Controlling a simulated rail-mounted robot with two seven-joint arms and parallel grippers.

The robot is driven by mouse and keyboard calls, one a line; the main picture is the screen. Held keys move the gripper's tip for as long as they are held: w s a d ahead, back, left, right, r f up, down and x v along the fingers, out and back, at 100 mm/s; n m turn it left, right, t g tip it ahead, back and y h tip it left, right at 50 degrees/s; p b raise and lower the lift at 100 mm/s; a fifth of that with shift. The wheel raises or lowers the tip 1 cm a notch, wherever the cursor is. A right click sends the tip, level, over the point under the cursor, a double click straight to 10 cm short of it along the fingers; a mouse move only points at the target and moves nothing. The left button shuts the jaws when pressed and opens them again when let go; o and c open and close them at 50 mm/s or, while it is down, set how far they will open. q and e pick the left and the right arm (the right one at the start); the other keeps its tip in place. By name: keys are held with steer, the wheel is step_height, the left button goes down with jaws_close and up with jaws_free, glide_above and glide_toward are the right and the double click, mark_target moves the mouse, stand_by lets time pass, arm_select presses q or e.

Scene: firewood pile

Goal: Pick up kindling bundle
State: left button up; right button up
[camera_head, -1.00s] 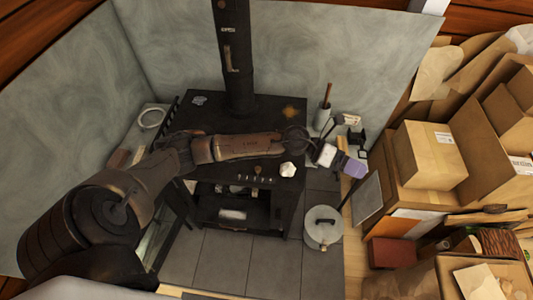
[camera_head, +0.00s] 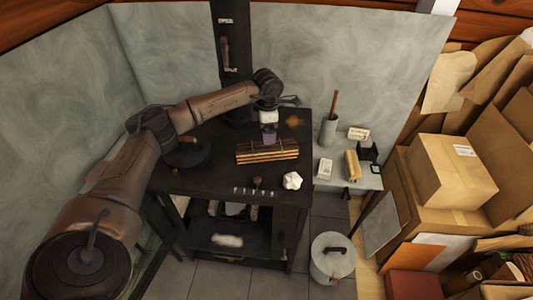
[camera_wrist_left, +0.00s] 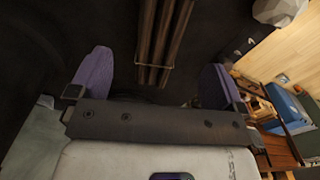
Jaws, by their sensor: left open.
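The kindling bundle (camera_head: 267,152), several brown sticks tied with thin wire, lies on top of the black stove (camera_head: 205,180). In the left wrist view the bundle (camera_wrist_left: 163,35) lies beyond and between the two purple fingertips, with the wire band (camera_wrist_left: 154,66) across it. My left gripper (camera_head: 269,138) is just behind the bundle in the head view, pointing down. It is open and empty, its fingers (camera_wrist_left: 155,80) wide apart. I cannot tell the exact height of the fingers over the bundle. My right gripper is not in view.
A white crumpled lump (camera_head: 292,181) is at the stove's front right. A side shelf (camera_head: 325,183) holds a grey pot with a wooden handle (camera_head: 328,131) and small boxes. A lidded metal bucket (camera_head: 332,257) stands on the floor. Cardboard boxes (camera_head: 452,170) fill the right.

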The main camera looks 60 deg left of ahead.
mark_target(266, 148)
arm_select(q)
steer(key=shift+d+f+b, duration=0.1)
steer(key=shift+f+b, duration=0.35)
steer(key=shift+f, duration=1.95)
step_height(266, 148, down, 4)
steer(key=shift+s+f+b, duration=0.1)
steer(key=shift+f+b, duration=0.1)
steer(key=shift+b, duration=0.65)
steer(key=shift+f, duration=0.4)
steer(key=shift+c, duration=0.2)
steer(key=shift+c, duration=1.4)
steer(key=c, duration=0.8)
steer(key=shift+r, duration=0.1)
steer(key=shift+c, duration=0.3)
